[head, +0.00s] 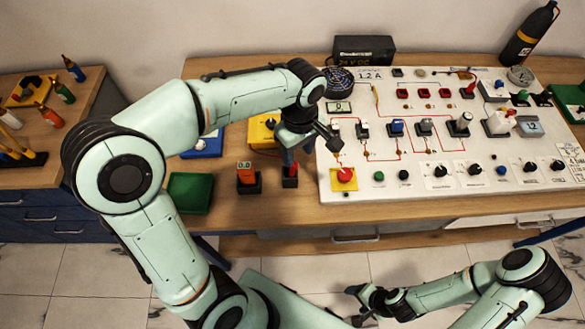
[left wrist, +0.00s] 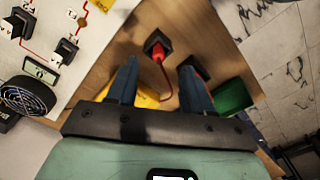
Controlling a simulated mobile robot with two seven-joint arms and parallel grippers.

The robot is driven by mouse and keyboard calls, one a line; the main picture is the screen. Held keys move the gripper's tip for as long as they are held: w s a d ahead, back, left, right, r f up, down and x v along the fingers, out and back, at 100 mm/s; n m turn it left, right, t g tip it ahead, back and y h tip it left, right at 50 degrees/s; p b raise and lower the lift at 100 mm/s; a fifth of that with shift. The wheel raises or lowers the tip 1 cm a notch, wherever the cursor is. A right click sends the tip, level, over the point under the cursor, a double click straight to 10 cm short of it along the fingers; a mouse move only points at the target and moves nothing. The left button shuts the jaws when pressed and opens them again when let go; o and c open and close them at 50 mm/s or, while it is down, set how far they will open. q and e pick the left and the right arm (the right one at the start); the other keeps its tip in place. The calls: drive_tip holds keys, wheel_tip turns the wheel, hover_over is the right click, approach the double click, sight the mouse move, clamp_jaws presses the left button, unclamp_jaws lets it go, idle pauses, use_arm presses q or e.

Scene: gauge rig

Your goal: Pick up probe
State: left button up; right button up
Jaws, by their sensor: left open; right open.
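The red probe (head: 290,171) stands in a small black holder on the wooden bench, left of the white panel. In the left wrist view the probe (left wrist: 157,50) shows with a red cable running from it toward the gripper. My left gripper (head: 299,152) is open and empty above and just behind the probe. In the left wrist view its two blue fingers are spread, and the probe lies just beyond the gap between them. My right gripper (head: 362,302) is open and empty, low in front of the bench.
An orange meter (head: 246,172) reading 0.0 stands just left of the probe. A green tray (head: 190,193) and a yellow block (head: 262,131) are nearby. The white panel (head: 405,160) carries several knobs, switches and a red button (head: 344,174). Bench in front of the probe is clear.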

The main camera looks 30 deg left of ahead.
sight(295, 163)
use_arm(q)
drive_tip(key=f, duration=0.3)
drive_tip(key=shift+s, duration=0.2)
drive_tip(key=shift+w+a+f, duration=0.1)
drive_tip(key=shift+a+f, duration=0.05)
drive_tip(key=shift+f, duration=0.9)
drive_tip(key=shift+w+a+f, duration=0.15)
drive_tip(key=shift+a+f, duration=0.05)
drive_tip(key=shift+f, duration=0.85)
drive_tip(key=shift+w+a+f, duration=0.1)
drive_tip(key=shift+a+f, duration=0.05)
drive_tip(key=shift+f, duration=0.9)
drive_tip(key=shift+c, duration=0.3)
clamp_jaws()
